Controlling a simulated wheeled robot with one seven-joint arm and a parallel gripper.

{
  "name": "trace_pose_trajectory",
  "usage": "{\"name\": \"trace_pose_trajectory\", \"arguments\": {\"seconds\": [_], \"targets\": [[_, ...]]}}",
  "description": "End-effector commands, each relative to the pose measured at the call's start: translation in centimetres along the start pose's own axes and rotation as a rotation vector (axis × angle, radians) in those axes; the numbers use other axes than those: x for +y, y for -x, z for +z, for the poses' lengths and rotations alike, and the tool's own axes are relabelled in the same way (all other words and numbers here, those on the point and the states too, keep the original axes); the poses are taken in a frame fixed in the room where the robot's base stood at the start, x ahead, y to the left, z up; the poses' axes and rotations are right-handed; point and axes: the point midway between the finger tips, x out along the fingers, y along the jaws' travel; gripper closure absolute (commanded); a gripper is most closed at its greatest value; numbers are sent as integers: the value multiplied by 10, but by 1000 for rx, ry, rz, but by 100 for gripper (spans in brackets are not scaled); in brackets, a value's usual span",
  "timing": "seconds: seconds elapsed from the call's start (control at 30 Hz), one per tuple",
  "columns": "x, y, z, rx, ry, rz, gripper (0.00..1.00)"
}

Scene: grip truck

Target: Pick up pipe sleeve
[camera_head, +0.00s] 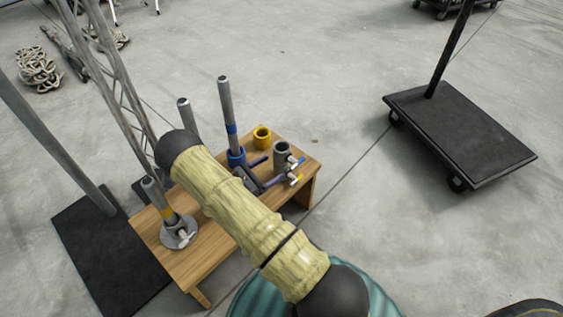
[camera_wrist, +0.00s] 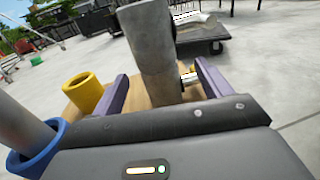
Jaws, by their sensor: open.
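A grey pipe sleeve (camera_head: 282,151) with small metal handles on its side stands upright on a wooden bench (camera_head: 205,258). In the wrist view the grey sleeve (camera_wrist: 152,50) rises between my gripper's two purple fingers (camera_wrist: 161,70), looking slightly tilted in that picture. My gripper (camera_head: 281,168) is open around the lower part of the sleeve, with a visible gap on each side. A metal fitting of the sleeve shows near the right finger. My arm hides part of the bench in the head view.
A yellow ring (camera_head: 262,138) and a grey pipe in a blue collar (camera_head: 237,158) stand close by to the left. Another pipe in a round flange (camera_head: 178,235) is at the bench's left. A black cart (camera_head: 460,135) stands right, with clear floor between.

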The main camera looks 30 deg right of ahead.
Motion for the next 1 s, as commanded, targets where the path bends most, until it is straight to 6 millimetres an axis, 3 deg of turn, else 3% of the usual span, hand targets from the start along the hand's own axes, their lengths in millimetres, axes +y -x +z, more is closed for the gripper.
{"name": "trace_pose_trajectory", "arguments": {"seconds": [0.17, 0.53, 1.0], "targets": [[0, -6, -2, 0, -1, -3, 23], [4, -50, -1, 0, -1, -2, 23], [4, -52, 1, 0, 0, 0, 23]]}}
